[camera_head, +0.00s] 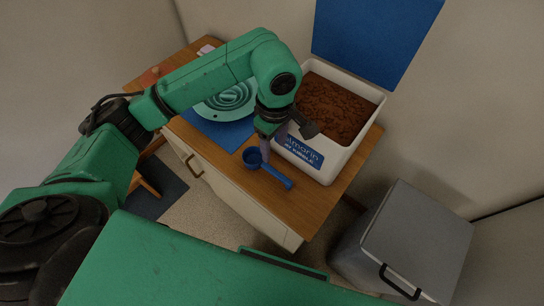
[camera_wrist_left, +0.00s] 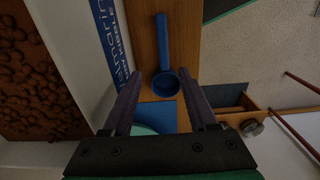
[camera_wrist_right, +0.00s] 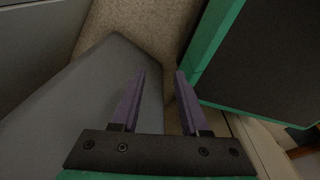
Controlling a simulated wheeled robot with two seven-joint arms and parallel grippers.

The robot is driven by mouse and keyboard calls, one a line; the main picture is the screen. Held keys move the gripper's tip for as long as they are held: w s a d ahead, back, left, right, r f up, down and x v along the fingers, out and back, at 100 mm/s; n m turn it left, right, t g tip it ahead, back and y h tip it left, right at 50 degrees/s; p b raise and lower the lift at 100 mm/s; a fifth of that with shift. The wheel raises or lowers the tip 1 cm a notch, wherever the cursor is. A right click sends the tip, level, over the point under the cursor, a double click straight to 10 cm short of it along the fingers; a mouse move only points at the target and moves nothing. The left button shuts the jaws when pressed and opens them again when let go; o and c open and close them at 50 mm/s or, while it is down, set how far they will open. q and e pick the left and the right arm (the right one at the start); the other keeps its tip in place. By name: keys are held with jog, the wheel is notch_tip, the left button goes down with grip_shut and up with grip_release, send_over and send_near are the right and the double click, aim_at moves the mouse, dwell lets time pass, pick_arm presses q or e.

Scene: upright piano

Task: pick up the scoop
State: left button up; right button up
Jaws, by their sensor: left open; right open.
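The blue scoop (camera_head: 275,173) lies on the wooden cabinet top, in front of the white kibble bin. Its round cup is at the left and its handle points to the lower right. In the left wrist view the scoop (camera_wrist_left: 163,45) has its handle pointing up and its cup between the fingers' lines. My left gripper (camera_head: 267,150) is open and empty above the cup; it also shows in the left wrist view (camera_wrist_left: 161,100). My right gripper (camera_wrist_right: 160,78) is open and empty, away from the scoop, with a grey surface below it.
The white bin (camera_head: 313,159) of brown kibble stands right behind the scoop. A teal bowl (camera_head: 206,112) sits on a blue mat (camera_head: 228,136) to the left. The wooden top (camera_head: 318,205) is clear to the handle's right. A grey lidded box (camera_head: 418,235) stands at the lower right.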

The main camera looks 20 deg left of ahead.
pick_arm(q)
send_over(273, 170)
jog(key=f, duration=0.4)
jog(key=shift+s+f, duration=0.1)
jog(key=shift+s, duration=0.25)
jog(key=shift+w+f, duration=0.25)
jog(key=shift+f, duration=0.6)
notch_tip(273, 170, down, 5)
jog(key=shift+f+p, duration=0.15)
jog(key=shift+p, duration=0.55)
jog(key=shift+f, duration=0.25)
jog(key=shift+c, duration=0.3)
grip_shut()
pick_arm(e)
jog(key=s, duration=0.1)
jog(key=s+r, duration=0.1)
jog(key=s, duration=0.1)
jog(key=shift+a+r, duration=0.15)
jog(key=shift+r, duration=0.05)
